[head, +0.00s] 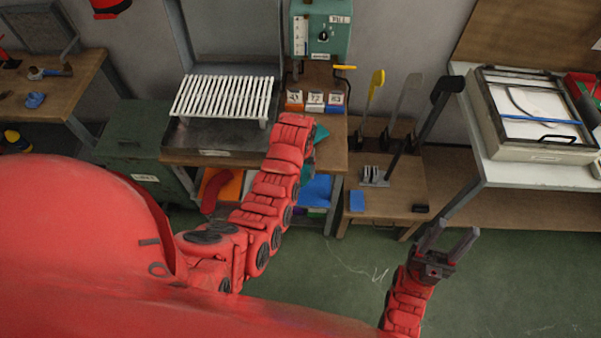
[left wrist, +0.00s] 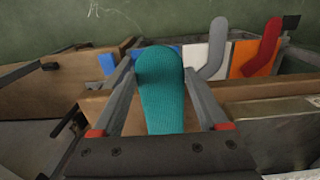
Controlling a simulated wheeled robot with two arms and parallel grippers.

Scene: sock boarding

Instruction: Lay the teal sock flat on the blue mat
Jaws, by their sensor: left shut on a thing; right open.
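The teal sock (left wrist: 162,92) is between the fingers of my left gripper (left wrist: 157,76), its rounded end pointing away from the wrist. In the head view only a small piece of the teal sock (head: 321,132) shows beside my left arm, which hides most of that gripper. The blue mat (head: 316,190) lies low in front of the bench, below and apart from the sock. In the left wrist view the blue mat (left wrist: 174,48) is partly covered by the sock. My right gripper (head: 452,242) is open and empty over the floor at the right.
Beside the blue mat are a white mat (left wrist: 193,55) with a grey sock (left wrist: 216,50) and an orange mat (left wrist: 245,56) with a red sock (left wrist: 268,47). A white slatted rack (head: 222,97) stands on the bench above. A wooden stand (head: 385,195) with upright paddle-shaped forms is to the right.

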